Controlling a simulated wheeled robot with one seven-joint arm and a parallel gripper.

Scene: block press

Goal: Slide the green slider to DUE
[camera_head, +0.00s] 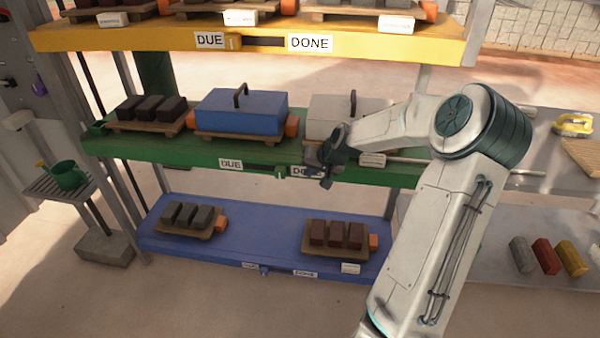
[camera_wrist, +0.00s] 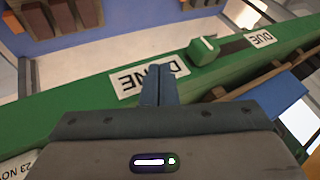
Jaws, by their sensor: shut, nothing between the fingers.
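The green slider (camera_head: 281,172) is a small green block on the front edge of the green shelf (camera_head: 140,148), at the DONE end of a dark slot. It also shows in the wrist view (camera_wrist: 203,50), just right of the DONE label (camera_wrist: 148,78). The DUE label (camera_head: 230,164) is at the other end of the slot, and also shows in the wrist view (camera_wrist: 261,39). My gripper (camera_head: 326,182) is in front of the DONE label and partly covers it. In the wrist view its fingers (camera_wrist: 158,84) are shut and empty, beside the slider on its DONE side and apart from it.
On the green shelf are a tray of dark blocks (camera_head: 150,109), a blue press cover (camera_head: 241,112) and a white press cover (camera_head: 335,108) partly behind my arm. A yellow shelf (camera_head: 120,40) is above and a blue shelf (camera_head: 270,225) below. The space before the slot is clear.

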